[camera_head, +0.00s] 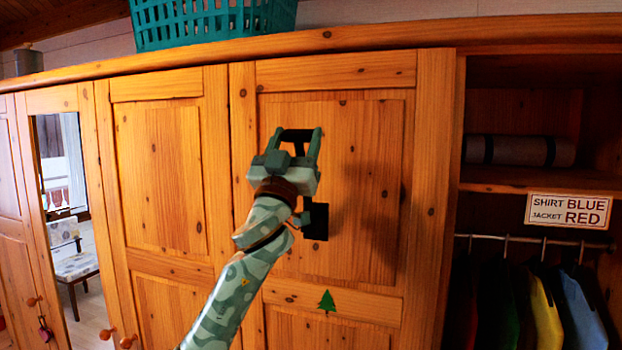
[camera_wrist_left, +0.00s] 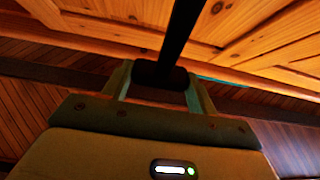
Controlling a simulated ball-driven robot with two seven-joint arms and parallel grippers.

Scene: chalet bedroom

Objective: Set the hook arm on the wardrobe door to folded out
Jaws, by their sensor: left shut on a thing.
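The wardrobe door (camera_head: 385,240) is a pine panel door in the middle of the head view. A black hook mount (camera_head: 317,222) sits on its panel, partly hidden behind my left arm. My left gripper (camera_head: 297,137) is in front of the door's upper panel, shut on the black hook arm (camera_head: 297,134). In the left wrist view the hook arm (camera_wrist_left: 183,35) runs as a dark bar away from between the fingers (camera_wrist_left: 160,76). Its exact angle to the door is hard to tell. My right gripper is not in view.
A teal basket (camera_head: 215,22) stands on the wardrobe top. At right is an open compartment with a rolled mat (camera_head: 518,151), a label (camera_head: 568,211) and hanging clothes (camera_head: 545,305). A mirror door (camera_head: 65,200) is at left. A green tree decal (camera_head: 327,302) marks the door.

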